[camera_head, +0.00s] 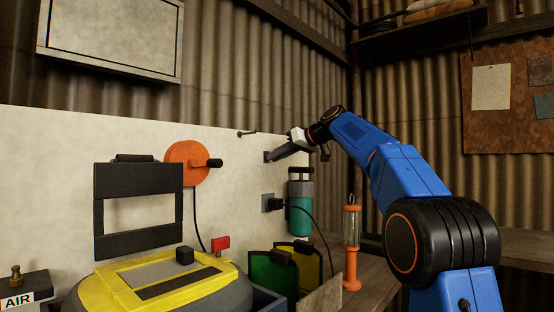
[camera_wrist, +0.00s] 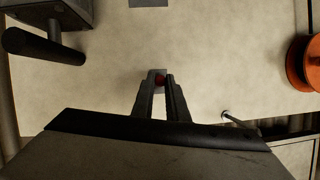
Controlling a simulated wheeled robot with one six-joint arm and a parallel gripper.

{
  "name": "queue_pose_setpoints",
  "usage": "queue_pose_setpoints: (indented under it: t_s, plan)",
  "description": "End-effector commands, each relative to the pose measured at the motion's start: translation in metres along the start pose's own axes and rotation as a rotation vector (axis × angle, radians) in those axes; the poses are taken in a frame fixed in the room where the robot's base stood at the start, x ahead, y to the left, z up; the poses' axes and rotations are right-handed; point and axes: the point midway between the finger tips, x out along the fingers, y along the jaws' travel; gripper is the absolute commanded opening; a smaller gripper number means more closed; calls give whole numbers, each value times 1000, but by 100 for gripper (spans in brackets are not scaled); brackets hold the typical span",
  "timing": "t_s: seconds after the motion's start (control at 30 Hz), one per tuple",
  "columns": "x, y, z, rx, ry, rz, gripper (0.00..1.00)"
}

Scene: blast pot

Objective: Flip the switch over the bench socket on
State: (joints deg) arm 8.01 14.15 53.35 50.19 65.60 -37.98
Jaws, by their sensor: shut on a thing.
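The switch is a small grey plate on the pale wall panel, above the bench socket (camera_head: 268,203). In the wrist view the switch plate (camera_wrist: 159,71) has a red toggle (camera_wrist: 160,80), and my gripper (camera_wrist: 159,88) has one dark finger on either side of it. The fingers are shut on the toggle, close to the panel. In the head view my gripper (camera_head: 278,154) reaches the panel from the right, and its fingers hide most of the switch. Whether the toggle is up or down cannot be told.
A black cable runs from the socket past a teal canister (camera_head: 300,215). An orange reel (camera_head: 187,163) with a dark knob is on the panel to the left. An orange lamp (camera_head: 351,250) stands on the bench.

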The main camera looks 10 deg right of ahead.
Motion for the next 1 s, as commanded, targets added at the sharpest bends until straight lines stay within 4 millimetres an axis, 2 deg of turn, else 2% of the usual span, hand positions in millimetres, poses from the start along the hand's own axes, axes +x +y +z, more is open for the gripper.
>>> queue_pose_setpoints:
  t_s: [0.5,1.0]
  plan:
    - [0,0,-8,12,-158,28,0]
    - [-1,-1,-12,19,-230,41,0]
